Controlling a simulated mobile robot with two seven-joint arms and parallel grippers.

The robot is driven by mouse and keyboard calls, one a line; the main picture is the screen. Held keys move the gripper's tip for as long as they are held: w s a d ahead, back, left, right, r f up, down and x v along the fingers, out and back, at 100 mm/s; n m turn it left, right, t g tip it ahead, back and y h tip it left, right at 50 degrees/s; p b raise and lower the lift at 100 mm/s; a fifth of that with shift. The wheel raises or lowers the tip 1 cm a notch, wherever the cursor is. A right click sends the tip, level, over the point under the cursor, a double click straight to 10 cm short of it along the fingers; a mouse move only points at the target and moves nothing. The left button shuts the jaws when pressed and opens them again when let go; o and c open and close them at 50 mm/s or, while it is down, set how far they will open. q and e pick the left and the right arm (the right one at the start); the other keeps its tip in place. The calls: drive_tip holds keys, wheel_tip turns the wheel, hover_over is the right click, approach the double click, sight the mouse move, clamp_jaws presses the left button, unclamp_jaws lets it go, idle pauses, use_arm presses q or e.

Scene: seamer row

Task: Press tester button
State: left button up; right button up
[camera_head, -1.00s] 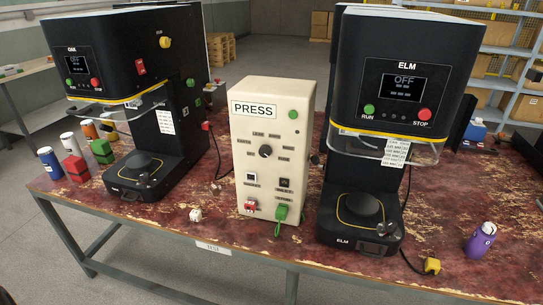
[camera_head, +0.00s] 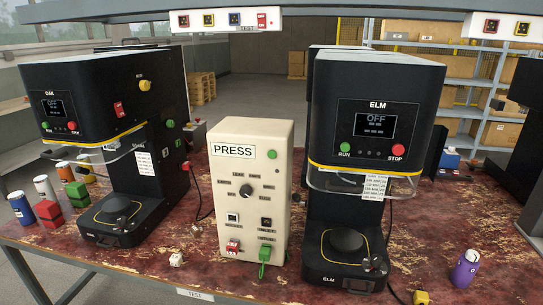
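The cream box labelled PRESS (camera_head: 254,133) stands on the bench between two black machines. It has a green button (camera_head: 271,154), a black knob (camera_head: 246,191), and a red plug (camera_head: 233,246) and green plug (camera_head: 265,253) low on its front. Neither of my grippers is in view.
The ELM machine (camera_head: 376,90) stands right of the box, with RUN and STOP buttons; its screen reads OFF. A similar machine (camera_head: 95,85) stands left. Cans and red and green blocks (camera_head: 48,209) are at far left, a purple bottle (camera_head: 465,268) at right. The overhead shelf (camera_head: 330,10) crosses the top.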

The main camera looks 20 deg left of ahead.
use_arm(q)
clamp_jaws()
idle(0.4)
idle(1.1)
